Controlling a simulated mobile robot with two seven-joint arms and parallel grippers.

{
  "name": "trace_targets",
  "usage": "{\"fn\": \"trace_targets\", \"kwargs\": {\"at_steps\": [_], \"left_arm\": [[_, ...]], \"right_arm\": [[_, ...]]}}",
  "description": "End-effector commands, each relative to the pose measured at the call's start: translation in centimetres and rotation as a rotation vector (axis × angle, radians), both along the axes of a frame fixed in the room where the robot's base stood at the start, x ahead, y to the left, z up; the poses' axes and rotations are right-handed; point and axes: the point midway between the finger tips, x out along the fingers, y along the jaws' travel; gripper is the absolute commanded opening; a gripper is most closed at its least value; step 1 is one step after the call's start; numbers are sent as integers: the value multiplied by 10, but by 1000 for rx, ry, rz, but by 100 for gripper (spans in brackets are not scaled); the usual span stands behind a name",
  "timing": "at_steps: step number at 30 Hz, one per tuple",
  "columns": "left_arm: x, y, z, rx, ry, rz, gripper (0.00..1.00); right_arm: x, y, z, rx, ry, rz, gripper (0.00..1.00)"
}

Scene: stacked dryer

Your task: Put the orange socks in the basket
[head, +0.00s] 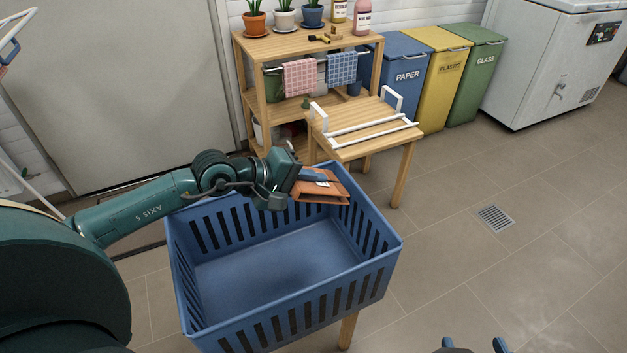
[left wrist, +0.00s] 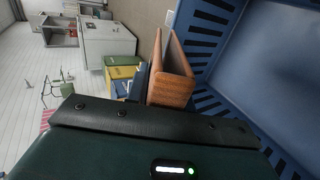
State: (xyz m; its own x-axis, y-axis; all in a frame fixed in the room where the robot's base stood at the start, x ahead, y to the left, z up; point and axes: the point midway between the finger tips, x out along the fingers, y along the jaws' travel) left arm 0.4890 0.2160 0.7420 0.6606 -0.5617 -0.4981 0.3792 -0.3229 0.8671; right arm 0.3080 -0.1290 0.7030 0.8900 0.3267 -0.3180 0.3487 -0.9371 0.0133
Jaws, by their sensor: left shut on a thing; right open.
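The orange socks (head: 320,190) look like a folded, flat bundle. My left gripper (head: 312,178) is shut on them and holds them at the back right part of the blue basket (head: 300,318), near its back rim. In the left wrist view the socks (left wrist: 172,80) jut out beyond the gripper, beside the slotted basket wall (left wrist: 205,45). The visible basket floor is empty. The fingertips of my right gripper (head: 474,345) show at the bottom edge, apart and empty.
A wooden stool (head: 365,145) with a white rack stands just behind the basket. Behind it is a wooden shelf (head: 300,45) with plants and cloths. Blue, yellow and green bins (head: 440,75) and a white chest (head: 550,65) stand further right. The floor at right is clear.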

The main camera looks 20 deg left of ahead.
Motion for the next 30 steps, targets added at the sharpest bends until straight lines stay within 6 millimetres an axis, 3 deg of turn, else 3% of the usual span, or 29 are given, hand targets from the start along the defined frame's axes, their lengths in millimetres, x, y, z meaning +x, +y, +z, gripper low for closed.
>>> {"fn": "trace_targets", "kwargs": {"at_steps": [1, 6, 15, 29, 30], "left_arm": [[0, -1, -13, -1, 2, 0, 1], [0, 0, -39, 0, 3, 0, 1], [0, 0, -73, 1, 2, -1, 1], [0, 0, -79, 2, 1, -1, 1], [0, 0, -79, 2, 1, -1, 25]], "right_arm": [[1, 2, -9, -10, 0, 9, 61], [4, 7, -26, -46, -1, 37, 61], [13, 11, -26, -50, -149, 43, 61], [15, 13, -22, -45, -200, 46, 61], [15, 13, -22, -45, -200, 46, 61]]}}
